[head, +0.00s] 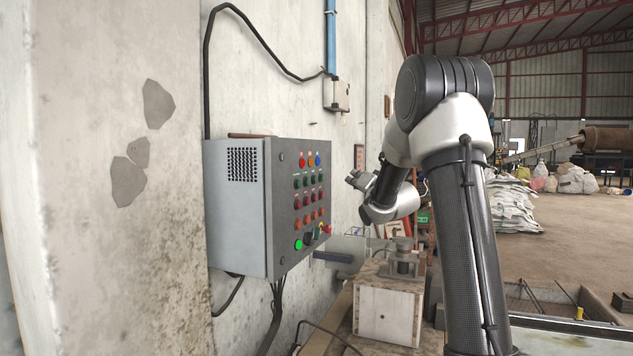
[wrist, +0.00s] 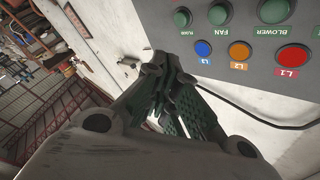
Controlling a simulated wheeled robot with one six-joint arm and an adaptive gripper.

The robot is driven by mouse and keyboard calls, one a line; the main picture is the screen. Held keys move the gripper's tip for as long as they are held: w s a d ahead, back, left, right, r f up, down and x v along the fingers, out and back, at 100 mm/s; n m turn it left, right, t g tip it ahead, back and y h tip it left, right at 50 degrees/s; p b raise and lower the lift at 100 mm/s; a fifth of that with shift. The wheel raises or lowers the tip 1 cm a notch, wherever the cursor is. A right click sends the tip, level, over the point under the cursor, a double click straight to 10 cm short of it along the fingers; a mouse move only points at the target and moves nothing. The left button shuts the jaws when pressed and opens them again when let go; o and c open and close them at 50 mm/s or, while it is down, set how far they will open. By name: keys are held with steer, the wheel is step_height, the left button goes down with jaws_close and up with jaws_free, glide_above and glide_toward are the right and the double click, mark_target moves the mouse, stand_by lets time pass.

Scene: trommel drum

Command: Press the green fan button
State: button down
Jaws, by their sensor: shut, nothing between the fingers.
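The green fan button (wrist: 218,14) is at the top edge of the wrist view, on a grey panel, with the label FAN beside it. The grey control box (head: 235,205) hangs on the wall in the head view, its front carrying rows of coloured buttons; labels are too small to read there. My gripper (head: 358,181) is to the right of the box, apart from its front. In the wrist view my gripper (wrist: 168,62) is shut and empty, its fingertips below and left of the fan button and apart from it.
Next to the fan button are another green button marked BLOWER (wrist: 275,10) and a smaller green one (wrist: 182,18). Blue (wrist: 203,49), orange (wrist: 239,52) and red (wrist: 292,57) lamps sit close by. A bench with a pale block (head: 385,312) stands below my arm.

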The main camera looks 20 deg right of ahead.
mark_target(315, 179)
steer(key=w+a, duration=0.6)
steer(key=shift+w, duration=0.15)
stand_by(0.5)
steer(key=shift+w+a, duration=0.1)
steer(key=shift+a, duration=0.1)
stand_by(1.2)
steer(key=shift+w+a, duration=0.15)
steer(key=shift+a, duration=0.05)
steer(key=shift+w+a, duration=0.3)
stand_by(0.8)
steer(key=shift+s+d, duration=0.1)
steer(key=shift+d, duration=0.05)
steer(key=shift+s+d, duration=0.45)
steer(key=shift+s, duration=0.05)
stand_by(0.3)
